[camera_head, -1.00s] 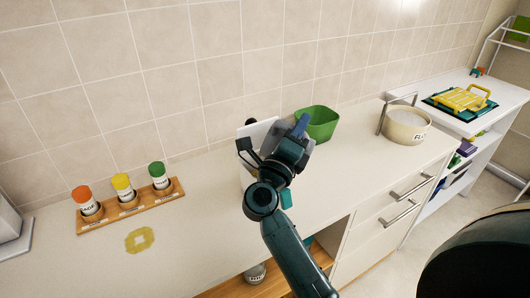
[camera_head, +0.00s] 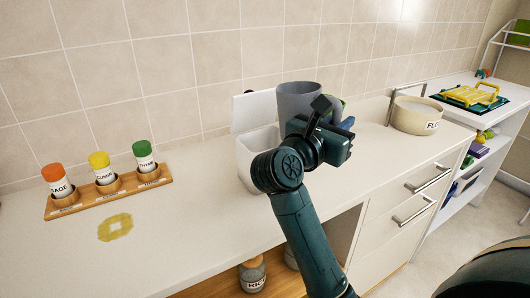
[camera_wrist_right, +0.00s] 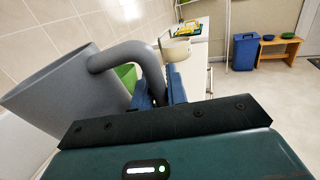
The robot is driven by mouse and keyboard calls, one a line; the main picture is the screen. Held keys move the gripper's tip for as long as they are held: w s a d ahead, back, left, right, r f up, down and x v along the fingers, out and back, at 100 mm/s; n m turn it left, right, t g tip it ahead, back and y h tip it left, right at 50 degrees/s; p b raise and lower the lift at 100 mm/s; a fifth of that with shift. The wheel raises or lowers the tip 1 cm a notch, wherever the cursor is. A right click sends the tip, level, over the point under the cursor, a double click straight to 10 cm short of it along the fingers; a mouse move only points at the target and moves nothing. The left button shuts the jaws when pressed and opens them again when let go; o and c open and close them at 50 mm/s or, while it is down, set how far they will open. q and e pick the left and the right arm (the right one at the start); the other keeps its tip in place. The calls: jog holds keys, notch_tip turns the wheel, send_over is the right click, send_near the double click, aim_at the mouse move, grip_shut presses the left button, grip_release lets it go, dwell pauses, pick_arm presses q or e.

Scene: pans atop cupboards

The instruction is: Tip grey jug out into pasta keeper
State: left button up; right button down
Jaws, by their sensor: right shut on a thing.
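The grey jug (camera_head: 298,100) is held up over the counter, roughly upright in the head view. In the right wrist view the jug (camera_wrist_right: 60,95) is large on the left, with its curved handle running between the fingers. My right gripper (camera_head: 338,128) is shut on that handle; its blue fingers (camera_wrist_right: 161,88) show in the wrist view. A white container (camera_head: 250,158) with a raised white lid (camera_head: 253,111), apparently the pasta keeper, stands just left of and below the jug. Its label and inside are hidden. My left gripper is not in view.
A green container (camera_wrist_right: 126,76) is mostly hidden behind the jug. A cream flour pot (camera_head: 416,115) stands to the right.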

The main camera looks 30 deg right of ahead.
aim_at(336, 113)
jog(key=shift+s+r+m+p, duration=0.1)
jog(key=shift+r+m+p, duration=0.5)
jog(key=shift+r+p, duration=0.85)
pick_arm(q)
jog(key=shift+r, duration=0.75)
pick_arm(e)
jog(key=shift+y, duration=0.3)
